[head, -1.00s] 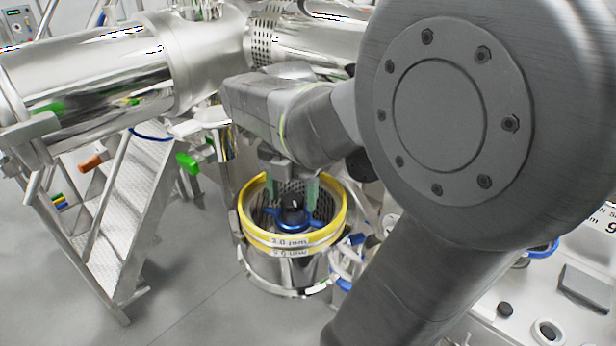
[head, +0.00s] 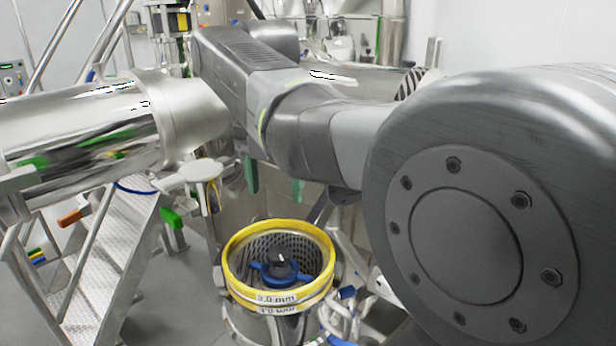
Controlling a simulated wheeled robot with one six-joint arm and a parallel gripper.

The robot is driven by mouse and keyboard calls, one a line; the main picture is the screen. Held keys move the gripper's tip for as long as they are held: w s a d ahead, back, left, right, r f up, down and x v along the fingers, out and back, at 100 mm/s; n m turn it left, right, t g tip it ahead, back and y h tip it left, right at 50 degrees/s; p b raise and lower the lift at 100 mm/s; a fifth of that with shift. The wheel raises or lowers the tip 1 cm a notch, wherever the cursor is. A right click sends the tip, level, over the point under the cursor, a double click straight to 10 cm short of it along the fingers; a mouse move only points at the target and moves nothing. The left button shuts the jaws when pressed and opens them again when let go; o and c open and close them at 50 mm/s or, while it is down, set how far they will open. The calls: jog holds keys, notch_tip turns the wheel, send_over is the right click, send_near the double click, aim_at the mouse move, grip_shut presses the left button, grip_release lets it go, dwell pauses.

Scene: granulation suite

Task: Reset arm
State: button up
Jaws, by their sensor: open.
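My gripper (head: 273,188) is open and empty. Its two green fingertips point down, one on each side, above and behind the yellow-rimmed vessel. The wrist part above the fingers is hidden by my arm. The vessel's yellow ring (head: 236,291) carries labels reading mm sizes, partly legible. The fingers are apart from the hub and the ring.
A large shiny steel cylinder (head: 80,125) lies horizontally at left. Metal steps with rails (head: 95,265) stand below it. Grey floor (head: 165,310) shows between steps and vessel.

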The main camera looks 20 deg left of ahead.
aim_at(279, 253)
dwell(0.4)
notch_tip(279, 253, down, 14)
jog(key=shift+r+p, duration=0.15)
jog(key=shift+p, duration=0.5)
jog(key=shift+r, duration=0.2)
